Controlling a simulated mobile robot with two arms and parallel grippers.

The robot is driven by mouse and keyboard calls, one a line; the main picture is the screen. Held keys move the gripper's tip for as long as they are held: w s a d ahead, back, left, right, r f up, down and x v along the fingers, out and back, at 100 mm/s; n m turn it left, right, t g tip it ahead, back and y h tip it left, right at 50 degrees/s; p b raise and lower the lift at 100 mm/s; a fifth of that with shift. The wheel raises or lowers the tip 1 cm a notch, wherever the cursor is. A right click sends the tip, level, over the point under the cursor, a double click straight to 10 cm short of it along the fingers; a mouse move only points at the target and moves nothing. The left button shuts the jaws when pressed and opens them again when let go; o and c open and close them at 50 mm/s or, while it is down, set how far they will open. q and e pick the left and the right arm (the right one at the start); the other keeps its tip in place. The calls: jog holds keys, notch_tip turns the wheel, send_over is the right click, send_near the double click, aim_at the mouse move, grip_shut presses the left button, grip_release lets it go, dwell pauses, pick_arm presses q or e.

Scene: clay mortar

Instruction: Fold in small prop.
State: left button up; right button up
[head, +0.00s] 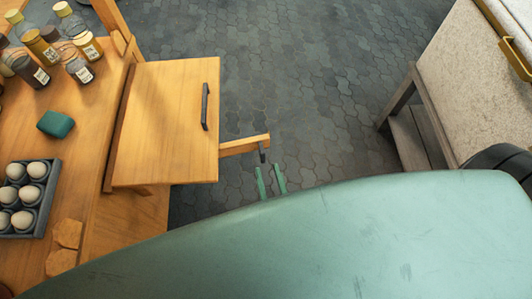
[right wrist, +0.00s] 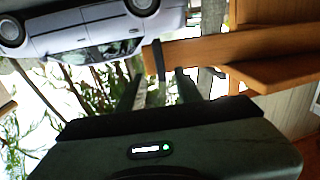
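The small prop (head: 240,146) is a short wooden bar sticking out to the right from under the wooden table leaf (head: 165,110). A dark upright tab (head: 262,153) sits near its outer end. My right gripper (head: 271,180) has two green fingers, apart and empty, just below the tab in the head view. In the right wrist view the prop (right wrist: 215,48) crosses at the upper right, and the tab (right wrist: 158,60) lies between the lines of the open fingers (right wrist: 160,82), near their tips. I cannot tell whether they touch. My left gripper is not in view.
The leaf has a dark handle (head: 205,107). The wooden table (head: 85,150) at left holds several bottles (head: 52,45), a teal block (head: 55,124) and an egg tray (head: 38,228). A pale bench (head: 455,75) stands at right. The grey floor (head: 300,90) between is clear.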

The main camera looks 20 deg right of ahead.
aim_at(263, 158)
jog(key=w, duration=0.6)
jog(key=shift+w+d+p, duration=0.15)
jog(key=shift+d+p, duration=0.15)
jog(key=shift+p, duration=0.1)
jog(key=shift+f, duration=0.1)
grip_shut()
dwell(0.9)
